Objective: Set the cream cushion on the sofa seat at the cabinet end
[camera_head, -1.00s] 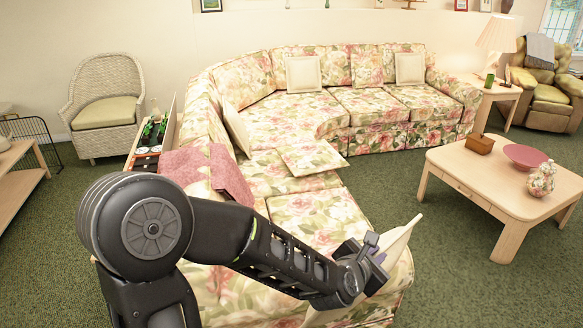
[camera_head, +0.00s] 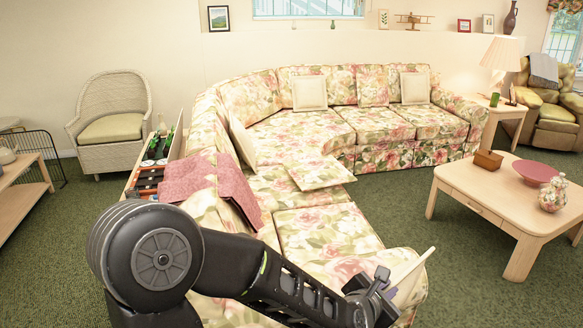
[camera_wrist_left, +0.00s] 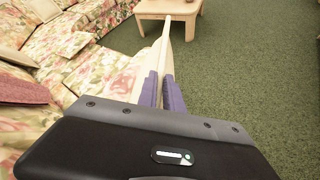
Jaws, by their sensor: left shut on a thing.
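My left gripper (camera_head: 378,290) is shut on the cream cushion (camera_head: 412,272), which is tilted on edge at the near end of the floral sofa (camera_head: 322,228). The arm and gripper hide part of the cushion. In the left wrist view the cushion (camera_wrist_left: 163,50) shows edge-on between the purple fingers (camera_wrist_left: 160,92), with the sofa seat to its left. I cannot tell whether the cushion touches the seat. A low wooden cabinet (camera_head: 132,180) holding bottles stands behind the sofa's left section. My right gripper is not in view.
A red throw (camera_head: 205,182) lies over the sofa back. A floral cushion (camera_head: 319,172) lies on the seat. Other cream cushions (camera_head: 309,93) rest against the sofa back. A coffee table (camera_head: 500,205) stands right, with green carpet between.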

